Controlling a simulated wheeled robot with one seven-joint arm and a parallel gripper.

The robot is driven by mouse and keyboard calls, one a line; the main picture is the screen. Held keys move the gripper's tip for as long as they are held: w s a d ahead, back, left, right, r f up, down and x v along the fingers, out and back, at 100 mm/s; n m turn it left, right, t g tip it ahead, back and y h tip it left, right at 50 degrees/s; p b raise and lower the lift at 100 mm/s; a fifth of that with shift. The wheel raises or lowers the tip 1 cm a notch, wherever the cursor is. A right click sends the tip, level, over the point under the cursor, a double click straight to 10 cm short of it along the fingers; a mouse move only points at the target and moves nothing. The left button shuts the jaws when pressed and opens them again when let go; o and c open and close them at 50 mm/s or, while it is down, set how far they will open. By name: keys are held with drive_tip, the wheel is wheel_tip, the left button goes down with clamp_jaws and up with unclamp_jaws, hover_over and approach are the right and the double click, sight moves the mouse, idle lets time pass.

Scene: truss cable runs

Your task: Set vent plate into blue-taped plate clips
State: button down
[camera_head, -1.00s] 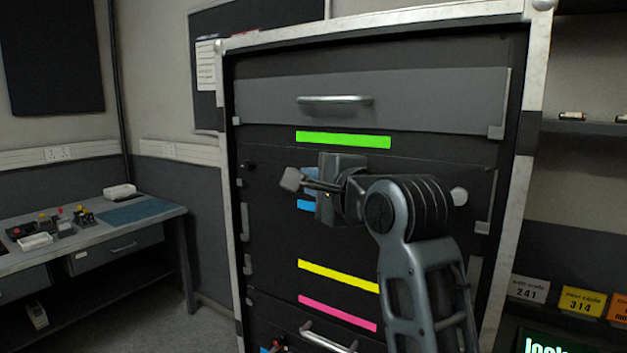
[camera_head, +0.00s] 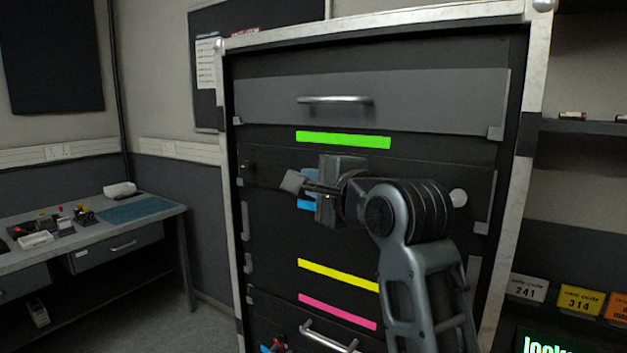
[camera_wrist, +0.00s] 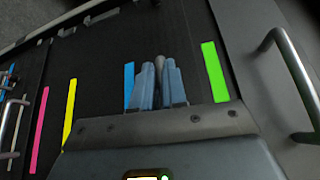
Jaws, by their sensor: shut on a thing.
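My gripper (camera_head: 312,186) is in front of the rack's dark face, partly over the blue tape (camera_head: 304,205). In the wrist view its two fingers (camera_wrist: 159,86) are shut on a narrow grey piece (camera_wrist: 160,72), which looks like the grip of the vent plate. The dark plate (camera_head: 425,166) behind the gripper lies close to the rack face below the green tape; its outline blends into the dark rack. Light clips (camera_head: 244,215) show along the rack's left side, and another clip (camera_head: 483,227) at the right. Whether the plate touches the clips cannot be told.
Green tape (camera_head: 343,140) and a grey drawer (camera_head: 375,98) with a bar handle are above. Yellow tape (camera_head: 338,275), pink tape (camera_head: 338,312) and a lower handle (camera_head: 328,341) are below. A workbench (camera_head: 165,216) stands left, with clear floor between.

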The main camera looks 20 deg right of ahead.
drive_tip(key=shift+d+f, duration=0.1)
drive_tip(key=shift+d, duration=0.15)
drive_tip(key=c, duration=1.4)
unclamp_jaws()
drive_tip(key=o, duration=0.3)
drive_tip(key=shift+a, duration=0.1)
drive_tip(key=shift+f, duration=0.1)
drive_tip(key=s+a, duration=0.5)
drive_tip(key=s, duration=0.6)
drive_tip(key=shift+s+r, duration=0.35)
drive_tip(key=shift+s, duration=0.05)
